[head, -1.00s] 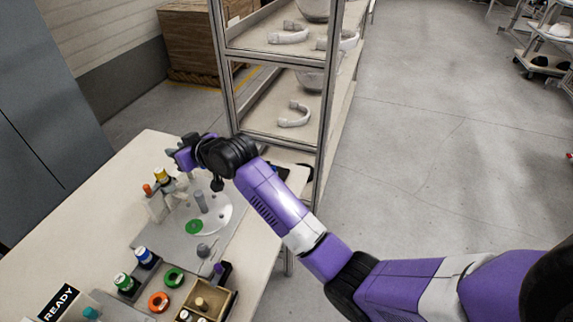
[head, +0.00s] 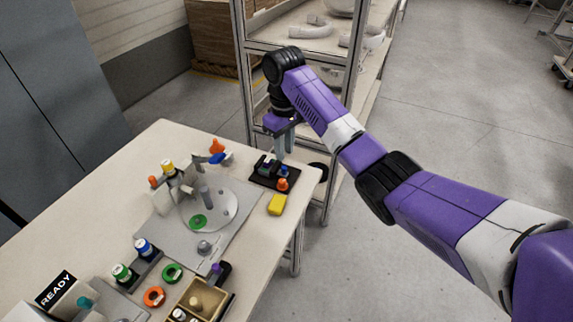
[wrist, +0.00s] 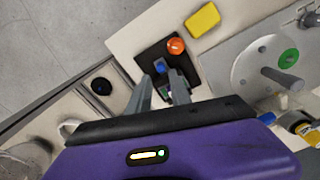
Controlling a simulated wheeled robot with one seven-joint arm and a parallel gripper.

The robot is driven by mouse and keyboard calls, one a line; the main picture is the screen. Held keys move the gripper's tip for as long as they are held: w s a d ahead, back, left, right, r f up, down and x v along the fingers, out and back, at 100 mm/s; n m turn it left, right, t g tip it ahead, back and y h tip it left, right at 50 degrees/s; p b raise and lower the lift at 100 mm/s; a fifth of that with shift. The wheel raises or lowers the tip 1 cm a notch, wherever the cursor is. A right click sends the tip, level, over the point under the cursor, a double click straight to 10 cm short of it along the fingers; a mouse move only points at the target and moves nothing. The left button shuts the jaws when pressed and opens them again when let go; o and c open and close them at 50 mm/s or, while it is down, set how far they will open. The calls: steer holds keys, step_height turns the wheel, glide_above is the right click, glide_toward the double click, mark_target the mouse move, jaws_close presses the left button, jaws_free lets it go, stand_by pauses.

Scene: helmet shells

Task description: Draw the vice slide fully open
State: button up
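The vice is a small dark block on a black base plate (head: 262,181) at the far right corner of the table. It carries a blue part (head: 284,171) and an orange knob (head: 282,184). My gripper (head: 285,152) points down just above the vice and partly covers it. In the wrist view the black base plate (wrist: 150,55), the blue part (wrist: 160,67) and the orange knob (wrist: 175,46) show beyond the fingertips. My gripper (wrist: 160,77) is open, its fingers apart with nothing clearly between them. The fingers hide part of the vice jaws and slide.
A yellow block (head: 277,205) lies just in front of the vice. A grey fixture with a round disc (head: 225,205) stands to its left. A metal shelf rack (head: 243,85) rises close behind the table. An orange-and-blue tool (head: 217,148) lies behind the disc.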

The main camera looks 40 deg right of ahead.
mark_target(284, 167)
step_height(284, 167, down, 7)
steer(key=shift+r, duration=0.1)
stand_by(0.3)
steer(key=shift+c, duration=0.3)
jaws_close()
stand_by(1.1)
